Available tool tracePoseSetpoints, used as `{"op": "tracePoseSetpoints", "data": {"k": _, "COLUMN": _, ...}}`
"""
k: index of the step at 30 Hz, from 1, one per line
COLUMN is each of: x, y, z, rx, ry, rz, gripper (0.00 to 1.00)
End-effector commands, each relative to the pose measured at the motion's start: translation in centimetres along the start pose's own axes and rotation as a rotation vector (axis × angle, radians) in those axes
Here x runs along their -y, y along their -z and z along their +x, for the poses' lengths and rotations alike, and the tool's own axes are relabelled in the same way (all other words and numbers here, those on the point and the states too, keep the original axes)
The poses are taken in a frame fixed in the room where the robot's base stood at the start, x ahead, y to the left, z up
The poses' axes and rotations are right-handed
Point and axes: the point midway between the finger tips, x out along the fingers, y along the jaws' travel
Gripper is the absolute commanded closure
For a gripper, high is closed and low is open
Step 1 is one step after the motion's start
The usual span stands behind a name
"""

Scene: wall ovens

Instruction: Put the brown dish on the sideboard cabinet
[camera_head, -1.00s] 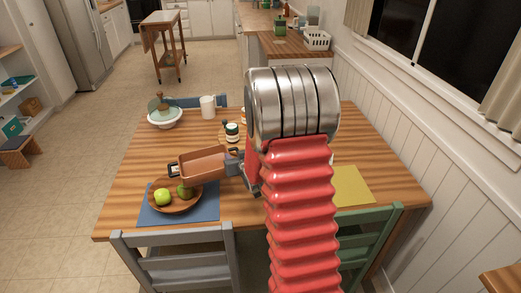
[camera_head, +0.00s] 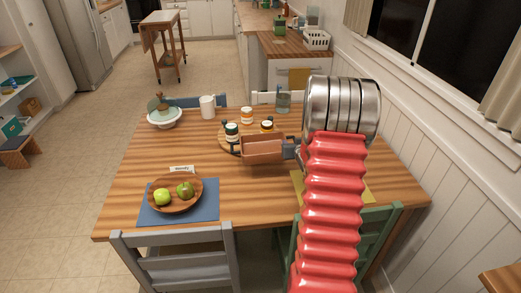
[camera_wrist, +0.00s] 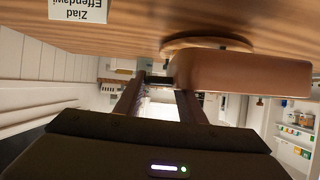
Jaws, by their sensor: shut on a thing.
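The brown dish (camera_head: 263,150) is a rectangular baking dish with dark handles. My gripper (camera_head: 291,149) is shut on it at its right end and holds it over the table, near the round wooden board. In the wrist view, the dish (camera_wrist: 240,75) shows at the upper right, by the finger ends of my gripper (camera_wrist: 161,80); that picture is upside down. I cannot tell for certain which piece is the sideboard cabinet. A white cabinet with a wooden top (camera_head: 285,44) stands beyond the table at the back.
The wooden table (camera_head: 125,185) holds a wooden fruit bowl (camera_head: 178,205), several jars on the round board, a white pitcher (camera_head: 207,106) and a pale bowl (camera_head: 164,118). Chairs surround it. The right wall is close. Open floor (camera_head: 110,95) lies on the left.

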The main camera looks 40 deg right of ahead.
Motion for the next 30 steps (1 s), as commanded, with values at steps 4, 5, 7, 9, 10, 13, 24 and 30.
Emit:
{"op": "tracePoseSetpoints", "data": {"k": 4, "x": 0.0, "y": -0.2, "z": 0.2, "rx": -0.003, "ry": 0.001, "rz": 0.001, "gripper": 1.00}}
{"op": "tracePoseSetpoints", "data": {"k": 5, "x": 0.0, "y": -0.5, "z": 0.3, "rx": -0.002, "ry": 0.001, "rz": 0.001, "gripper": 1.00}}
{"op": "tracePoseSetpoints", "data": {"k": 7, "x": 0.0, "y": -1.2, "z": 0.6, "rx": -0.002, "ry": 0.001, "rz": 0.002, "gripper": 1.00}}
{"op": "tracePoseSetpoints", "data": {"k": 9, "x": 0.0, "y": -2.1, "z": 1.0, "rx": -0.001, "ry": 0.000, "rz": 0.003, "gripper": 1.00}}
{"op": "tracePoseSetpoints", "data": {"k": 10, "x": -0.1, "y": -2.5, "z": 1.2, "rx": 0.000, "ry": 0.000, "rz": 0.002, "gripper": 1.00}}
{"op": "tracePoseSetpoints", "data": {"k": 13, "x": -0.1, "y": -3.9, "z": 1.9, "rx": 0.000, "ry": 0.001, "rz": 0.003, "gripper": 1.00}}
{"op": "tracePoseSetpoints", "data": {"k": 24, "x": -0.2, "y": -5.4, "z": 2.7, "rx": -0.005, "ry": 0.000, "rz": 0.001, "gripper": 1.00}}
{"op": "tracePoseSetpoints", "data": {"k": 30, "x": -0.2, "y": -5.5, "z": 2.8, "rx": -0.004, "ry": 0.000, "rz": 0.001, "gripper": 1.00}}
